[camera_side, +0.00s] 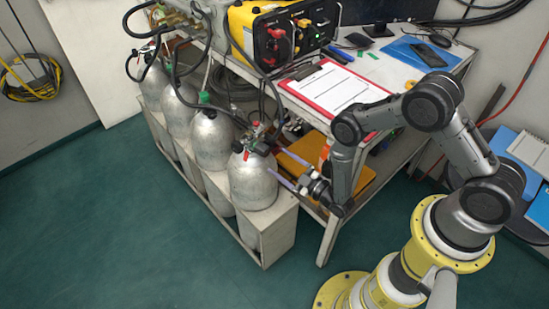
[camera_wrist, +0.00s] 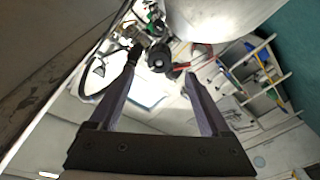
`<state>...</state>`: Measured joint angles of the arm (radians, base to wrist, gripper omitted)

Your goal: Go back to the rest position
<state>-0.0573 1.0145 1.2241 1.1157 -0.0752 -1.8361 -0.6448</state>
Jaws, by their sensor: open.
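My gripper (camera_side: 279,169) is open, with its two long fingers pointing left toward the valve (camera_side: 253,142) on top of the nearest silver cylinder (camera_side: 253,182). In the side view the fingertips are close to the valve; I cannot tell whether they touch it. In the wrist view my gripper (camera_wrist: 160,75) shows its fingers spread, with the dark valve fittings (camera_wrist: 158,57) near and beyond the tips. Nothing is clearly held between the fingers.
Several more cylinders (camera_side: 212,138) stand in a row in a pale rack (camera_side: 225,215). Black hoses run above the cylinders. The green floor (camera_side: 90,220) at left is clear.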

